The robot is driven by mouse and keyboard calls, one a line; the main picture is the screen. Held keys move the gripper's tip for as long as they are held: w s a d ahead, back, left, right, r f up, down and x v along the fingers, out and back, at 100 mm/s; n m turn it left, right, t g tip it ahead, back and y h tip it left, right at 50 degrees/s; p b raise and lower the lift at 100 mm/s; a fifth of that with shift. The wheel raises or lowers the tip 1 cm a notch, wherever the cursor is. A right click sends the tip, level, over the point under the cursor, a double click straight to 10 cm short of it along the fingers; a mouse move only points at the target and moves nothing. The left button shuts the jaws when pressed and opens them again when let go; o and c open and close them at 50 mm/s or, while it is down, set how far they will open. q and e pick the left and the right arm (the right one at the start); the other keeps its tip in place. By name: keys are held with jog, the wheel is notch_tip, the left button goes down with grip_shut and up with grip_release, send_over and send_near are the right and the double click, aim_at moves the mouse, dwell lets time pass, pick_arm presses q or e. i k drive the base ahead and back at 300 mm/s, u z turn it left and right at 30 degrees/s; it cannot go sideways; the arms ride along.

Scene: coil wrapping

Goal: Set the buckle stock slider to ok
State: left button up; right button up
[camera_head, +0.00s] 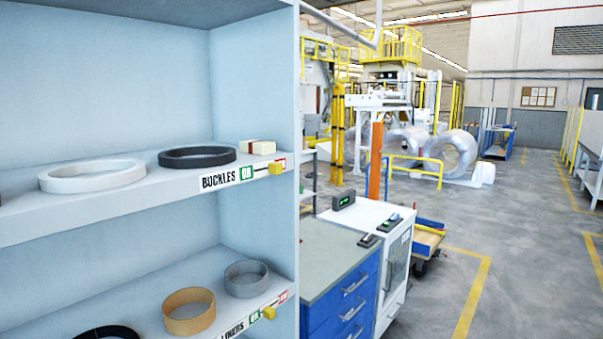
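The buckle stock slider has a yellow knob (276,168) on the front edge of the upper shelf, to the right of the BUCKLES label (217,182). A green OK field (246,174) is directly beside that label. The knob sits at the right end of its short track, by the red field, apart from the green field. Neither of my grippers is in view.
The upper shelf (120,205) holds a white ring (92,175), a black ring (197,157) and a small cream block (258,148). The lower shelf has another yellow slider knob (269,313) and several rings. A blue drawer cabinet (345,305) stands right of the shelving.

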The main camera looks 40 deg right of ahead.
aim_at(274, 168)
jog(key=k, duration=1.15)
jog(key=z, duration=0.35)
jog(key=i, duration=0.5)
jog(key=z, duration=0.8)
jog(key=i, duration=0.95)
jog(key=u, duration=0.55)
jog(key=i, duration=0.7)
jog(key=u, duration=0.45)
